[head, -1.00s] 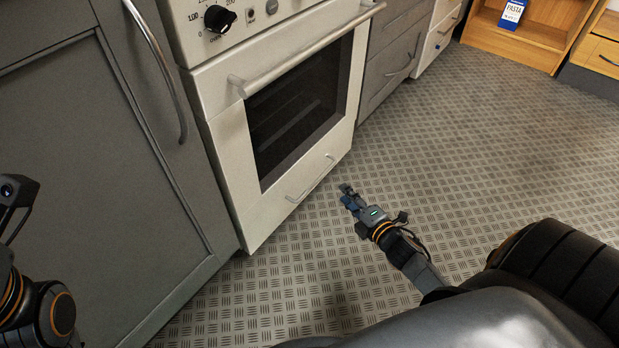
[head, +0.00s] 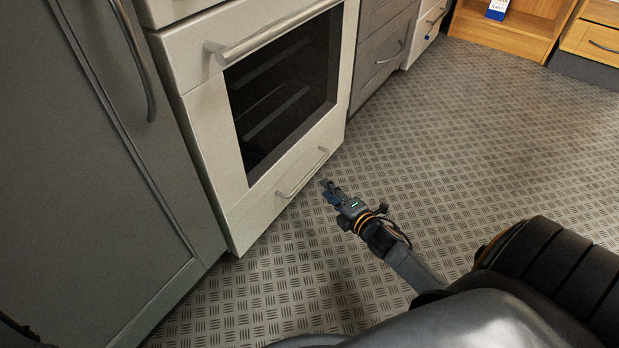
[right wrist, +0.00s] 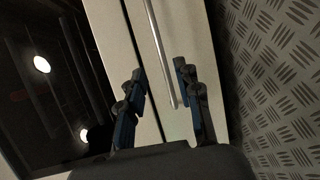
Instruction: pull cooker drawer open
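The cooker drawer (head: 262,208) is the low cream panel under the dark-glass oven door, and it looks shut. Its slim metal handle (head: 302,173) runs along the front. In the right wrist view the two fingers of my right gripper (right wrist: 162,78) are apart. The handle bar (right wrist: 158,45) shows between them, with no finger visibly closed on it. How deep the bar sits between them is unclear. My left gripper is out of view.
The oven door (head: 200,125) with its thick bar handle (head: 275,35) is above the drawer. A grey cabinet (head: 75,170) stands left, and grey drawers (head: 380,60) stand right. A wooden shelf (head: 500,40) is at the back. The patterned floor (head: 440,140) before the cooker is clear.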

